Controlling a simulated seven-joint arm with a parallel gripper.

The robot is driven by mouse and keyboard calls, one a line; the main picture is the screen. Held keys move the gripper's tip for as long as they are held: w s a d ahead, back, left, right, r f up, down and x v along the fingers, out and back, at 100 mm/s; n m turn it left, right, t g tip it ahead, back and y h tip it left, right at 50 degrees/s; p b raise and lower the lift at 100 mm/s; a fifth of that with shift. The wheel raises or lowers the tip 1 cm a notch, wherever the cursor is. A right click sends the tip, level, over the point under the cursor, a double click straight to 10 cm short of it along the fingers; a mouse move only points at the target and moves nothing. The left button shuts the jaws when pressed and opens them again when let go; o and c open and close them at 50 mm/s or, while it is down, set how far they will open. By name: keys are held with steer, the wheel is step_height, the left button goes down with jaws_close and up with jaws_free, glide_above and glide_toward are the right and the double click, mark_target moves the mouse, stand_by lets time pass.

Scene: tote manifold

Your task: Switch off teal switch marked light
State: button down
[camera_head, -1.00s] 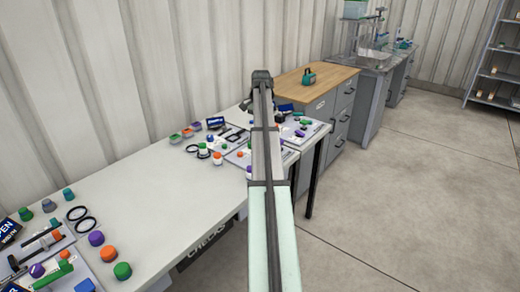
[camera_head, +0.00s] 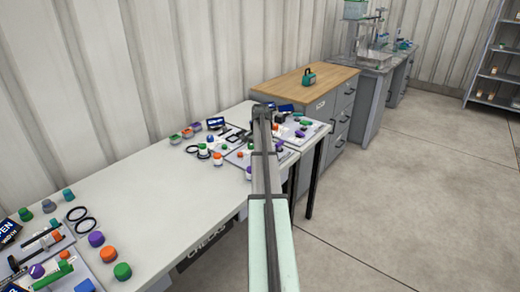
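No switch with a readable "light" mark shows. A teal device with a handle (camera_head: 308,77) stands on the wooden cabinet top. My arm reaches from the bottom middle over the right end of the bench and hides part of the far panels (camera_head: 310,130). No gripper fingers can be made out at its far end, so what they hold is hidden.
The white bench (camera_head: 160,195) runs along the corrugated wall, with a clear middle. Coloured knobs, black rings (camera_head: 77,213) and panels crowd its near-left and far ends. A wooden-topped cabinet (camera_head: 310,90) stands beyond. Open floor (camera_head: 400,190) lies to the right.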

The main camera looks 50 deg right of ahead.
steer(key=shift+f, duration=0.25)
steer(key=shift+f, duration=0.2)
stand_by(0.3)
steer(key=shift+s+r, duration=0.3)
steer(key=shift+s, duration=0.4)
step_height(320, 180, up, 14)
steer(key=w, duration=0.2)
steer(key=shift+w, duration=0.25)
stand_by(0.4)
steer(key=shift+f, duration=0.15)
